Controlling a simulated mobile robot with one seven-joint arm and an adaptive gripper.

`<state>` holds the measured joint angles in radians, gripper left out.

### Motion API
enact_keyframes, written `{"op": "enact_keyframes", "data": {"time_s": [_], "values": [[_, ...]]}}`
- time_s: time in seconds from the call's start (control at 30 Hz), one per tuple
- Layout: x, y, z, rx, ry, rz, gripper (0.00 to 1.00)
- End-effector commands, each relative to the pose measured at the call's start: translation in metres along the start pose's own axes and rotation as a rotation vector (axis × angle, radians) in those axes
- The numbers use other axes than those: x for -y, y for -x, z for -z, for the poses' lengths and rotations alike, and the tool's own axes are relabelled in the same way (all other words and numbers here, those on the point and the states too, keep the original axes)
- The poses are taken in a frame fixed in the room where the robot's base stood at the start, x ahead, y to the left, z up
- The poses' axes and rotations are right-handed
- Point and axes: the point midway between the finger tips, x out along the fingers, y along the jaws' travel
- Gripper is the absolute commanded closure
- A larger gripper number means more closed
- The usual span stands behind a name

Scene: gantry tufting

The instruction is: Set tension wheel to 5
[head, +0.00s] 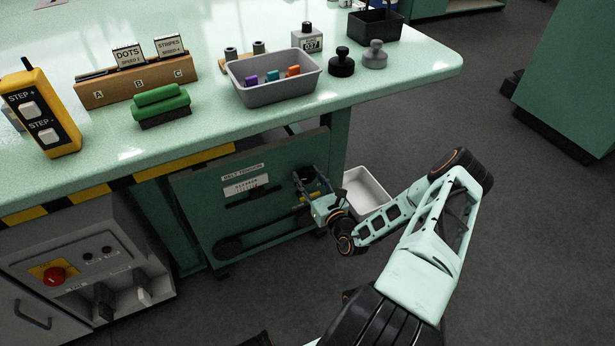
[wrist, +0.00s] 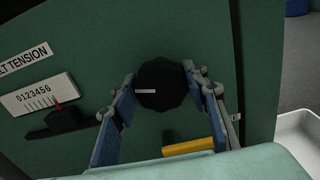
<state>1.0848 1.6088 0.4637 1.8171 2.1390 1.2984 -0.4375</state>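The black tension wheel (wrist: 160,84) faces me in the wrist view, with a short pale mark near its middle. It also shows on the green panel in the head view (head: 303,176), partly behind my gripper. My gripper (wrist: 159,76) has one finger at each side of the wheel, and both fingertips appear to touch its rim. The belt tension scale (wrist: 36,95) on the left reads 0 to 6. Its red pointer (wrist: 57,101) stands near the right end, close to the 6. The scale also shows in the head view (head: 246,184).
A yellow bar (wrist: 187,146) lies below the wheel between the fingers. A white bin (head: 365,190) stands on the floor to the right. The workbench (head: 420,75) overhangs the panel, and a grey control cabinet (head: 85,262) stands at left.

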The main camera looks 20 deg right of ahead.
Motion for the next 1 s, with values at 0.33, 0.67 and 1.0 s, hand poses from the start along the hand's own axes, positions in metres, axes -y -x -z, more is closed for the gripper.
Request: {"op": "enact_keyframes", "data": {"time_s": [0.33,0.67,1.0], "values": [[-0.0006,0.0,-0.0005,0.0,0.008,-0.002,0.83],[-0.002,-0.0002,-0.0031,-0.001,0.146,-0.003,0.83],[-0.0024,-0.0002,-0.0024,-0.001,0.407,-0.002,0.83]]}}
